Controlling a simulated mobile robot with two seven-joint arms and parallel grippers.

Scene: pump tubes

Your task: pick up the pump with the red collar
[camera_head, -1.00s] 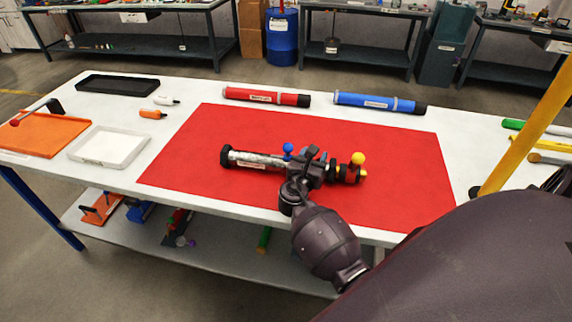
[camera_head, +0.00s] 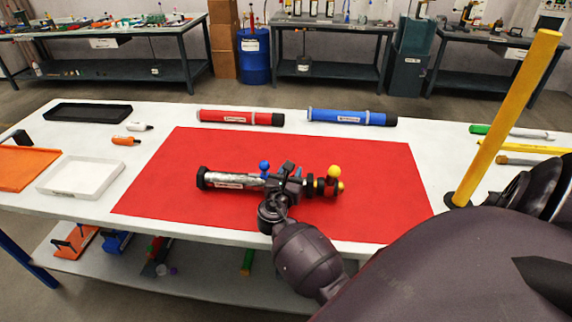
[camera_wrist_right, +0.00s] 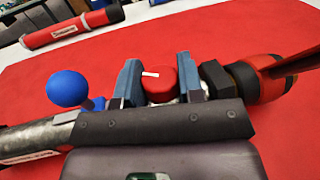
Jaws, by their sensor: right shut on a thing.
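The silver pump (camera_head: 228,181) lies lengthwise on the red mat, with a black cap at its left end. It carries a blue ball (camera_head: 264,166) and, towards its right end, yellow balls (camera_head: 334,171). My right gripper (camera_head: 290,184) is shut on it near the middle. In the right wrist view, the two teal fingers of my right gripper (camera_wrist_right: 160,82) stand on either side of the red collar (camera_wrist_right: 162,84). The blue ball (camera_wrist_right: 68,88) and silver barrel (camera_wrist_right: 38,135) are to the left there. Whether the pump is clear of the mat I cannot tell. My left gripper is out of view.
The red mat (camera_head: 160,195) covers the middle of the white table (camera_head: 50,215). A red tube (camera_head: 235,117) and a blue tube (camera_head: 345,116) lie behind it. A white tray (camera_head: 80,179) and black tray (camera_head: 88,113) are at left. A yellow post (camera_head: 505,120) rises at right.

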